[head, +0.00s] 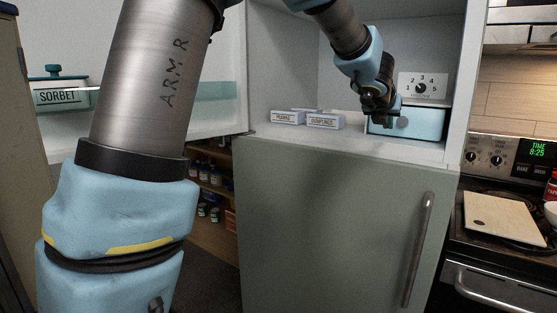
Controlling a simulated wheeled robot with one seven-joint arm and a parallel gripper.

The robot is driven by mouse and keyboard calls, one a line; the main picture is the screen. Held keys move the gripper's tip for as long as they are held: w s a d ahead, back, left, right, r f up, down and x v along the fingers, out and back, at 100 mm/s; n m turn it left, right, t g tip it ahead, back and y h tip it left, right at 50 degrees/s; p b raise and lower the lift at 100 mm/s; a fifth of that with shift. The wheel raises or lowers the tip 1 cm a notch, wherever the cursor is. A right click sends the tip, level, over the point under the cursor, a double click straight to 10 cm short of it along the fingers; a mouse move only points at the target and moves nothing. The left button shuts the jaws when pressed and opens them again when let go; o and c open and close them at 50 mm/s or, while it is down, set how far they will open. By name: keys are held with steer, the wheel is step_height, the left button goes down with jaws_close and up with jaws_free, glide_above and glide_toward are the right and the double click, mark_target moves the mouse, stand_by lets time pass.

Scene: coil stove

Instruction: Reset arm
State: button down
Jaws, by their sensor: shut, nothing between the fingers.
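My arm crosses the left and top of the head view, with light blue joints and bare metal links. My gripper (378,104) is black and sits at the arm's far end, inside the open upper compartment of a white cabinet (283,60). It is shut and empty. It is in front of a light blue box (425,124) with a round grey knob, and overlaps its left part. I cannot tell whether the gripper touches the box. A white panel (422,83) with a dial and numbers stands behind the box.
Two small labelled boxes, one at the left (288,117) and one beside it (325,121), lie on the compartment floor. A grey-green door (330,225) with a long handle is below. A stove (500,160) with a cutting board (502,219) is right. A "SORBET" container (62,98) is left.

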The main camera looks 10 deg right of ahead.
steer(key=a+f+n+g+y, duration=0.1)
steer(key=a+f+n+y, duration=0.1)
steer(key=a+f+n, duration=0.6)
steer(key=a+f+n+y, duration=0.1)
steer(key=a+n+y, duration=0.2)
steer(key=a+n, duration=0.65)
steer(key=a+f+n+g+y, duration=0.15)
steer(key=a+f+n, duration=0.35)
steer(key=a, duration=0.7)
steer(key=s+a+f+n+g, duration=0.2)
steer(key=s+a+f+n, duration=0.2)
steer(key=s+a+n, duration=0.3)
steer(key=s+a+f+n+g+y, duration=0.1)
steer(key=s+a+f+n, duration=0.3)
steer(key=n, duration=0.9)
steer(key=s+a+g, duration=0.1)
steer(key=s+a, duration=0.2)
steer(key=a, duration=0.1)
steer(key=shift+s+f+g, duration=0.25)
steer(key=shift+s+g, duration=0.05)
steer(key=shift+g, duration=0.05)
steer(key=c, duration=1.6)
jaws_free()
